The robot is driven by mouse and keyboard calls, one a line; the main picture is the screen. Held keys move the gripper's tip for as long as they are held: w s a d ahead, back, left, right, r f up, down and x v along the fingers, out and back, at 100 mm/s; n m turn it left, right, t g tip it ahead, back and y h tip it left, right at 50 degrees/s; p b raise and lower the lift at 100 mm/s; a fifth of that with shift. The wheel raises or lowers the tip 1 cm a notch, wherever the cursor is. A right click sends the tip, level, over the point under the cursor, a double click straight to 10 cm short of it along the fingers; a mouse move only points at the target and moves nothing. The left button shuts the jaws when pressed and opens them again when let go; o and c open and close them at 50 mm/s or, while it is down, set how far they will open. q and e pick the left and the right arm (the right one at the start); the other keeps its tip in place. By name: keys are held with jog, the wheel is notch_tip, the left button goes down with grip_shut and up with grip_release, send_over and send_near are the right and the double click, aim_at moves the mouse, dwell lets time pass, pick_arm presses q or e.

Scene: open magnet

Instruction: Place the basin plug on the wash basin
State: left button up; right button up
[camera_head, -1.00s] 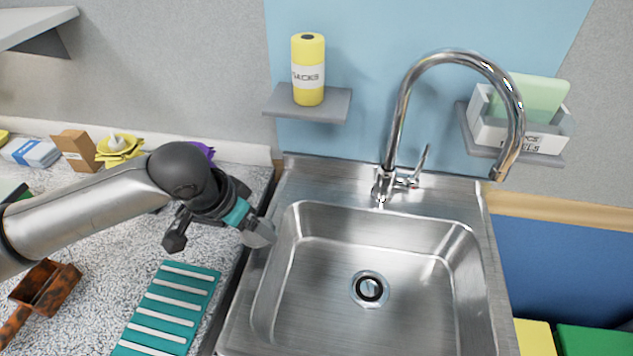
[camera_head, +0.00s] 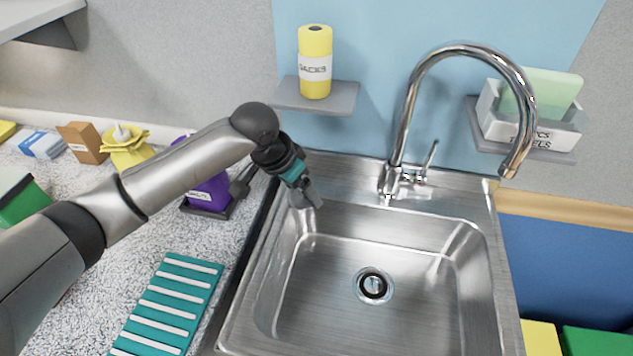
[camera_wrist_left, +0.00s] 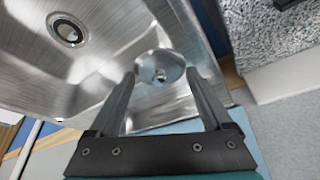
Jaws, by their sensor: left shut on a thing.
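The wash basin (camera_head: 262,290) is a steel sink with a round drain (camera_head: 373,285) in its floor; the drain also shows in the left wrist view (camera_wrist_left: 68,30). My left gripper (camera_head: 306,192) is over the basin's back left corner. In the left wrist view my left gripper (camera_wrist_left: 160,76) is shut on the basin plug (camera_wrist_left: 160,66), a round shiny metal disc with a small knob, held between the fingertips. The plug is apart from the drain. In the head view it is hard to tell from the grey fingers. My right gripper is not in view.
A tall curved faucet (camera_head: 408,100) stands behind the basin. Shelves hold a yellow roll (camera_head: 315,62) and a white box (camera_head: 525,122). A teal ribbed mat (camera_head: 170,305) and a purple container (camera_head: 210,192) lie left of the basin. The space above the basin floor is clear.

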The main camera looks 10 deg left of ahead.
aim_at(321, 190)
pick_arm(q)
jog(key=shift+w+d, duration=0.5)
jog(key=shift+w, duration=0.3)
jog(key=w, duration=0.1)
jog(key=w+d, duration=0.1)
jog(key=shift+w+d+b, duration=0.3)
jog(key=shift+w+b, duration=0.05)
jog(key=shift+s+a+f, duration=0.1)
jog(key=shift+f, duration=0.65)
jog(key=shift+f, duration=0.25)
jog(key=o, duration=1.3)
jog(key=shift+r, duration=0.1)
